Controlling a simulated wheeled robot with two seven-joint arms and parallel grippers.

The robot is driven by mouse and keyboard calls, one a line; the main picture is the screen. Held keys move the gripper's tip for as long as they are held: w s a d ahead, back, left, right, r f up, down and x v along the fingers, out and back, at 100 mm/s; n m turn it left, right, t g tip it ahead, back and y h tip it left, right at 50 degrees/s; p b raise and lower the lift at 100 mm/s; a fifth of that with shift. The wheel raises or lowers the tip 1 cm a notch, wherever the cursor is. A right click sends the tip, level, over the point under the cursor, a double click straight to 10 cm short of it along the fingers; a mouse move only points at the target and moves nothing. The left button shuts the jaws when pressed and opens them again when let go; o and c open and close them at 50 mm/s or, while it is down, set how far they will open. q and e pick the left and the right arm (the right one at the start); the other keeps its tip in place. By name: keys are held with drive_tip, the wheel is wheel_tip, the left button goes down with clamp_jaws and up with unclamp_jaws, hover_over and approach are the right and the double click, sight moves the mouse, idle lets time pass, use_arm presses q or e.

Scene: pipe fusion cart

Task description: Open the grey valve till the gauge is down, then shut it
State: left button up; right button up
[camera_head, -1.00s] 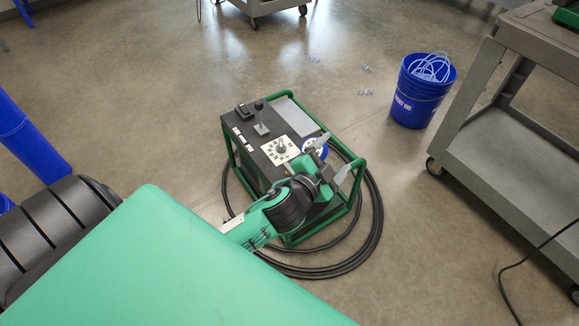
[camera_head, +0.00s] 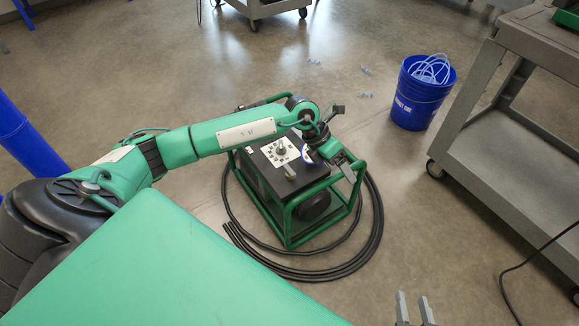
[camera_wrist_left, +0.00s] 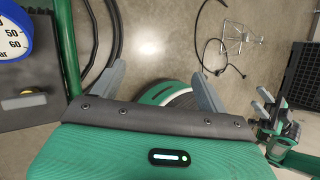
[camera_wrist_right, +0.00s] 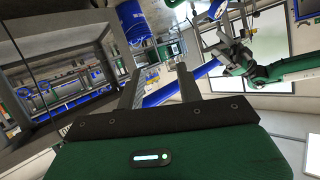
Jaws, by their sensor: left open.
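The gauge (camera_wrist_left: 14,32) has a blue rim and a white face with 50 and 60 showing; it is cut off at the left wrist view's edge and its needle is not visible. A grey lever-like piece (camera_wrist_left: 22,101), which looks like the valve handle, lies below it on the dark panel. The gauge (camera_head: 307,153) is partly covered by my arm in the head view. My left gripper (camera_wrist_left: 157,88) is open and empty, to the right of gauge and lever; it hangs over the cart's right side (camera_head: 349,168). My right gripper (camera_wrist_right: 159,88) is open and empty, at the head view's bottom (camera_head: 415,309).
The green-framed cart (camera_head: 291,228) has a white dial plate (camera_head: 268,151) on top. Black hose (camera_head: 372,235) coils on the floor around it. A blue bucket (camera_head: 416,95) and a grey trolley (camera_head: 500,150) stand to the right. Floor between cart and trolley is mostly clear.

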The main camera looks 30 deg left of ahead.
use_arm(q)
drive_tip(key=w+a+g+y, duration=0.15)
drive_tip(key=a+y, duration=0.55)
drive_tip(key=a, duration=1)
drive_tip(key=b, duration=0.2)
hover_over(289, 169)
drive_tip(key=shift+n, duration=0.4)
wheel_tip(289, 169, down, 6)
drive_tip(key=shift+f, duration=0.2)
wheel_tip(289, 169, down, 6)
drive_tip(key=shift+d+f+b, duration=0.1)
drive_tip(key=shift+b, duration=0.25)
drive_tip(key=shift+f, duration=0.35)
use_arm(e)
drive_tip(key=w+d+r+t+y, duration=0.1)
drive_tip(key=w+r+t, duration=0.3)
drive_tip(key=r+t, duration=0.5)
wheel_tip(289, 169, up, 5)
drive_tip(key=shift+d+r+m, duration=0.1)
drive_tip(key=shift+d+m, duration=0.2)
drive_tip(key=shift+d, duration=0.15)
use_arm(q)
drive_tip(key=c, duration=1)
